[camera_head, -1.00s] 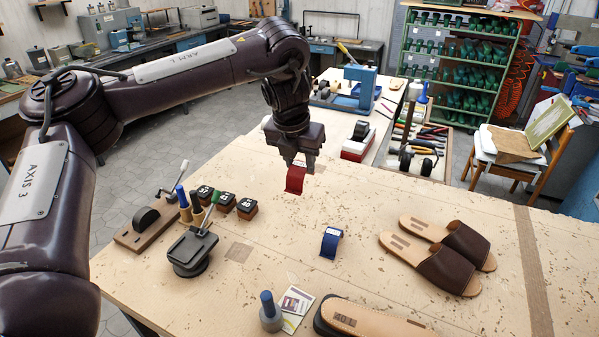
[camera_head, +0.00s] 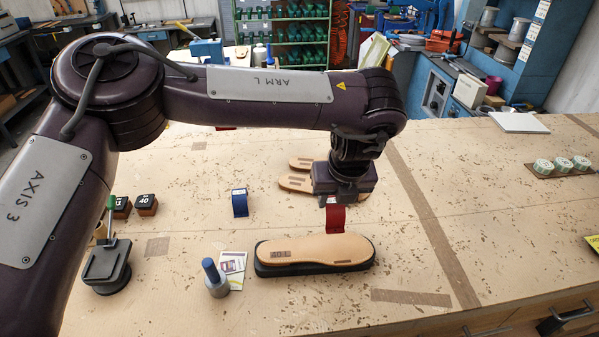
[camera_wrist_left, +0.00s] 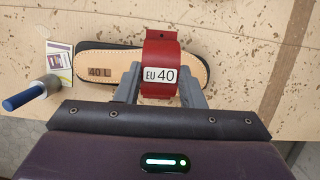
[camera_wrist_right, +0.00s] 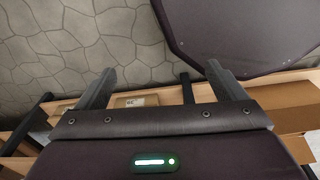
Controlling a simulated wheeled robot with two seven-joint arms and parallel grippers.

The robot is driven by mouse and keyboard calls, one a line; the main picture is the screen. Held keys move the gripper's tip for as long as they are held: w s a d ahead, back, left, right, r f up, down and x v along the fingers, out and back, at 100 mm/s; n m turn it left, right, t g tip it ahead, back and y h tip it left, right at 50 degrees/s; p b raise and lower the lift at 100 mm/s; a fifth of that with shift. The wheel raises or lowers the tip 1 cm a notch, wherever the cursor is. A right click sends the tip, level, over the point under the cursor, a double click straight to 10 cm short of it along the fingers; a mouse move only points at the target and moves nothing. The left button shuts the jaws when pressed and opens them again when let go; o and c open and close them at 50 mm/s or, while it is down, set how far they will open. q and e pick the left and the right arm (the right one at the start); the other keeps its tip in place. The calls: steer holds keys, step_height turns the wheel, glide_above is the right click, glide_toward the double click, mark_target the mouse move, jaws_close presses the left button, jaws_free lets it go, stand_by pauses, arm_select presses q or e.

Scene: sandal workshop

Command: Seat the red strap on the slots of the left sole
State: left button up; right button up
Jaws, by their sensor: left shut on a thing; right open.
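My left gripper (camera_head: 340,198) is shut on the red strap (camera_head: 335,218), a curved band that hangs below the fingers. In the left wrist view the strap (camera_wrist_left: 160,50) carries a white "EU 40" label and sits between the fingertips (camera_wrist_left: 160,85). The left sole (camera_head: 312,249) is tan, marked "40 L", and lies on a dark base at the front of the bench. The strap is above the sole's right part, seemingly apart from it. In the left wrist view the strap hides part of the sole (camera_wrist_left: 120,66). My right gripper (camera_wrist_right: 165,90) is open and empty, away from the sole.
A blue strap (camera_head: 240,203) stands left of my left gripper. A blue-topped grey tool (camera_head: 215,279) and a card (camera_head: 232,264) are left of the sole. The bench to the right is mostly clear.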

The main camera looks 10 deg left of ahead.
arm_select(q)
steer(key=shift+s+d+f, duration=0.2)
steer(key=shift+s+d, duration=0.25)
steer(key=shift+d, duration=0.1)
steer(key=shift+s+d+f, duration=0.15)
steer(key=shift+s+d, duration=0.3)
steer(key=shift+d, duration=0.1)
steer(key=shift+s+d+f, duration=0.1)
steer(key=shift+d+f, duration=0.05)
steer(key=shift+f+b, duration=0.3)
steer(key=shift+f, duration=0.1)
steer(key=shift+f+b, duration=1.75)
steer(key=shift+f, duration=0.95)
steer(key=shift+f, duration=0.35)
steer(key=o, duration=0.9)
